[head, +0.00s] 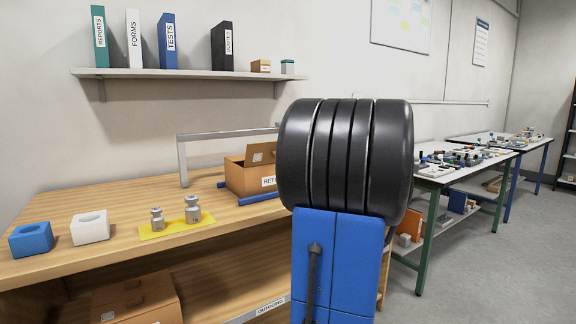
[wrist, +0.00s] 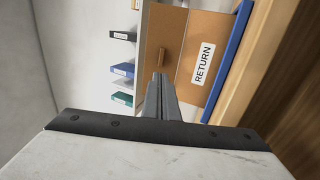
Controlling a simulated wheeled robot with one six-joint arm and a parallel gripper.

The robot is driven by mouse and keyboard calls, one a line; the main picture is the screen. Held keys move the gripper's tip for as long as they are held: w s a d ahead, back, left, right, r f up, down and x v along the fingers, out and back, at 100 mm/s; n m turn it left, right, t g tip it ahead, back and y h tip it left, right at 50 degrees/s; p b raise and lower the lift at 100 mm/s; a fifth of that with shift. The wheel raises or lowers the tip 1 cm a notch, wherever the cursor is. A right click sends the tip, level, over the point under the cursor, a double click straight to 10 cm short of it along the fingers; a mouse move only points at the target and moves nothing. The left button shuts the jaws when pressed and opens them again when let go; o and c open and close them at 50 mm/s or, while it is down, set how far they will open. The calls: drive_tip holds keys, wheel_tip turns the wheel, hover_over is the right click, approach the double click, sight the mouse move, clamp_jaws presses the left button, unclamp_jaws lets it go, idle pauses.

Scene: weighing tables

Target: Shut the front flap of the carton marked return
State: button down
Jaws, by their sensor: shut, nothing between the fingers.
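The brown carton marked RETURN (head: 240,181) stands on the wooden table, its right part hidden behind my arm in the head view. A brown flap (head: 262,132) stands raised above its top. In the wrist view the carton's front wall (wrist: 199,95) carries the RETURN label, and beside it is the flap panel (wrist: 176,28) with a small brown tab. My gripper (wrist: 159,78) is shut and empty, its fingertips in front of the flap panel near the tab. I cannot tell whether they touch. In the head view my arm hides the gripper.
Blue rails (head: 232,184) lie by the carton, and a grey frame (head: 182,160) rises behind it. Weights stand on a yellow mat (head: 152,235); blue (head: 30,243) and white (head: 90,231) blocks are further left. A shelf (head: 150,73) hangs above. Another carton (head: 150,290) sits below.

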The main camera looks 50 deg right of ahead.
drive_tip(key=x, duration=1.4)
drive_tip(key=shift+a, duration=0.1)
drive_tip(key=shift+r+g, duration=0.2)
drive_tip(key=shift+g, duration=0.2)
drive_tip(key=shift+w+d+r+g+y, duration=0.2)
drive_tip(key=shift+w+r+g+y, duration=0.05)
drive_tip(key=shift+w+r+g, duration=0.7)
drive_tip(key=shift+w+d+r+g+y, duration=0.25)
drive_tip(key=shift+w+r+g, duration=0.65)
drive_tip(key=shift+r+g, duration=0.05)
drive_tip(key=shift+w+d+r, duration=0.1)
drive_tip(key=shift+w+r, duration=0.05)
drive_tip(key=shift+w, duration=0.3)
drive_tip(key=shift+w+d+r, duration=0.15)
drive_tip(key=shift+w, duration=0.25)
drive_tip(key=shift+x, duration=1.9)
